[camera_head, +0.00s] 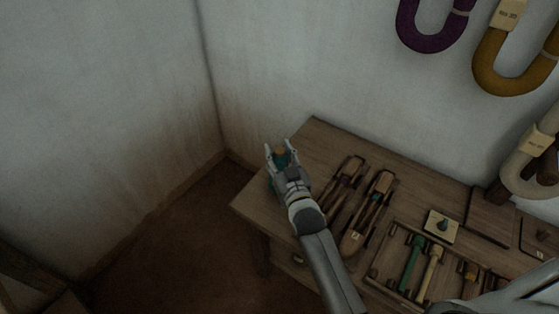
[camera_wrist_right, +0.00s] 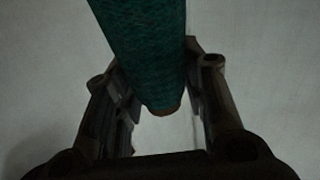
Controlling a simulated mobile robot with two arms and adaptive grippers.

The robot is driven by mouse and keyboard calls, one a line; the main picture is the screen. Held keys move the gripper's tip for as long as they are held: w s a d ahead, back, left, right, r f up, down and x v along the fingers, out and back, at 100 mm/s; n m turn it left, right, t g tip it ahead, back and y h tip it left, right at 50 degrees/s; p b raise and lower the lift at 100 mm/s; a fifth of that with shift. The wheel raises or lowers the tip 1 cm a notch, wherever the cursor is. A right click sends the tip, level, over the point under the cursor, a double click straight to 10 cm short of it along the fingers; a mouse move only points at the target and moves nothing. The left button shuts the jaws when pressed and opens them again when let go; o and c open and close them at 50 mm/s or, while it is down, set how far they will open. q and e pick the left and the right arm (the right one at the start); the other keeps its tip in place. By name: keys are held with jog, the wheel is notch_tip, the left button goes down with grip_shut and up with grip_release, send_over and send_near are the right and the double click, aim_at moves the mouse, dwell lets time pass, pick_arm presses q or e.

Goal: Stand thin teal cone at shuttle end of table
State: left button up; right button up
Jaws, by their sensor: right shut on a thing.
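The teal cone (camera_wrist_right: 145,50) fills the upper middle of the right wrist view, between the two fingers of my right gripper (camera_wrist_right: 160,100). Its narrow brownish tip points toward the palm in that view. In the head view my right gripper (camera_head: 282,155) is shut on the cone (camera_head: 280,160), at the left end of the wooden table (camera_head: 310,140). Two wooden shuttles (camera_head: 345,180) (camera_head: 368,212) lie just right of the gripper. I cannot tell whether the cone touches the table top. My left gripper is not in view.
A tray (camera_head: 375,262) with green and cream bobbins lies to the right of the shuttles, near a small pale card (camera_head: 441,226). Yarn hanks (camera_head: 505,75) hang on the back wall. Bare table top shows behind the gripper, toward the far left corner.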

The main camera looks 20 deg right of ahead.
jog(key=shift+f, duration=1.15)
jog(key=shift+f, duration=0.15)
jog(key=o, duration=1.3)
jog(key=shift+c, duration=0.2)
jog(key=shift+r, duration=0.25)
jog(key=s, duration=1.2)
jog(key=shift+d+f, duration=0.1)
jog(key=shift+f, duration=0.05)
